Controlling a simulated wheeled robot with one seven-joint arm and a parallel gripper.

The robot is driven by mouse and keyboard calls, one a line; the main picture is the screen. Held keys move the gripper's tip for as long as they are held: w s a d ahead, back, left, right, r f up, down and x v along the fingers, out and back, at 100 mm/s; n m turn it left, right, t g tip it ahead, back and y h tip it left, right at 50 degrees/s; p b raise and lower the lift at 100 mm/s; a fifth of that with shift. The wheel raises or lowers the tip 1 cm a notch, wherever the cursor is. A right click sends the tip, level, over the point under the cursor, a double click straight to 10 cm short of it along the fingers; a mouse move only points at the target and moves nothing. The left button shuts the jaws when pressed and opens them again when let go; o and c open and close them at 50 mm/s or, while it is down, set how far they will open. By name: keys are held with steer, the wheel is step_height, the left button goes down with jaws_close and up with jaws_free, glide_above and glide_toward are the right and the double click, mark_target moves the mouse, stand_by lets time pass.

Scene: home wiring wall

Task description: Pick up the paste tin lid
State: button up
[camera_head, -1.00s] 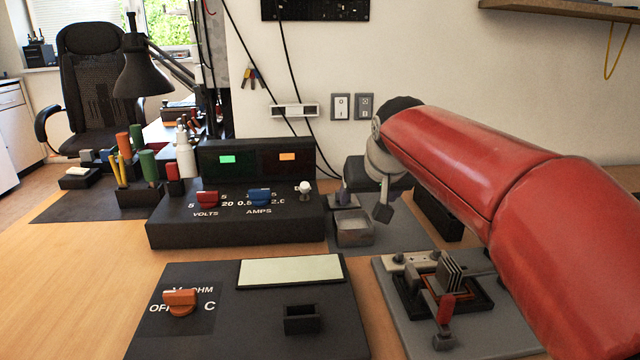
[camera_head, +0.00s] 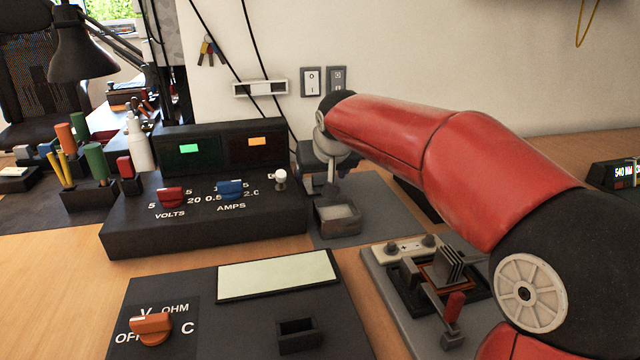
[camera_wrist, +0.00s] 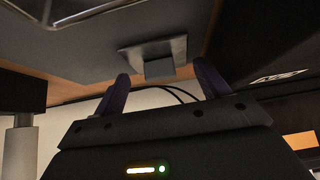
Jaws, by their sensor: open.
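A small square grey metal tin (camera_head: 338,222) sits on a grey mat at the back middle in the head view, right of the power supply. In the wrist view a grey square plate with a raised block (camera_wrist: 158,67), which looks like the paste tin lid, lies beyond and between my fingertips. My gripper (camera_wrist: 162,85) is open and empty, with a gap between its dark fingers and the plate. In the head view my gripper (camera_head: 321,186) is just above and behind the tin, partly hidden by my own wrist. I cannot tell the exact height gap.
The power supply (camera_head: 205,222) with red and blue knobs stands close left of the tin. A meter panel (camera_head: 225,325) lies in front, and a grey fixture board (camera_head: 380,290) with a red-handled lever is front right. The wall with switches (camera_head: 311,82) is behind.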

steer(key=shift+w+a+f, duration=0.15)
steer(key=shift+w+f, duration=0.15)
steer(key=shift+f, duration=0.1)
steer(key=c, duration=0.8)
steer(key=shift+o, duration=0.2)
steer(key=shift+r, duration=0.1)
